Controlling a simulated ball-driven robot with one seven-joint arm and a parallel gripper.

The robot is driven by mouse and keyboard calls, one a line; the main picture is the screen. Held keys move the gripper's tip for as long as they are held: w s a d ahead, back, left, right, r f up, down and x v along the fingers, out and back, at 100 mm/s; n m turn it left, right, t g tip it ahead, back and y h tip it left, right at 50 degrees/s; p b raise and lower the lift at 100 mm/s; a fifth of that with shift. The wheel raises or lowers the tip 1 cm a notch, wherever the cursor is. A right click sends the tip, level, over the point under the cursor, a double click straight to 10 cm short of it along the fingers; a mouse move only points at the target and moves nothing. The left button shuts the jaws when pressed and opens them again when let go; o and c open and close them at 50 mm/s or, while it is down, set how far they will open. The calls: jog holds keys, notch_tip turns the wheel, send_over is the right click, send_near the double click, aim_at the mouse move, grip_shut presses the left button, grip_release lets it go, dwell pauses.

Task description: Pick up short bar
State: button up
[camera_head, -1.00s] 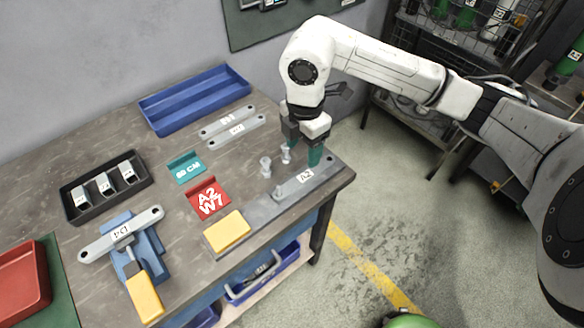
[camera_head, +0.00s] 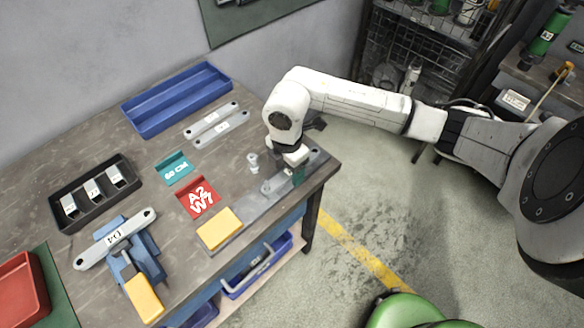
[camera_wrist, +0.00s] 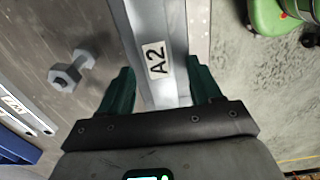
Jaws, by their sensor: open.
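In the head view, my gripper (camera_head: 297,172) is low at the bench's right corner. Other bars are a D4 bar (camera_head: 141,223) across a blue fixture and two bars (camera_head: 221,129) lying at the back.
A bolt (camera_wrist: 72,70) stands left of the A2 bar. A blue tray (camera_head: 177,98) and black bin (camera_head: 95,190) stand farther off. Open floor lies right of the bench.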

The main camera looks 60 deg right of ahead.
jog(key=c, duration=1.2)
jog(key=shift+r, duration=0.15)
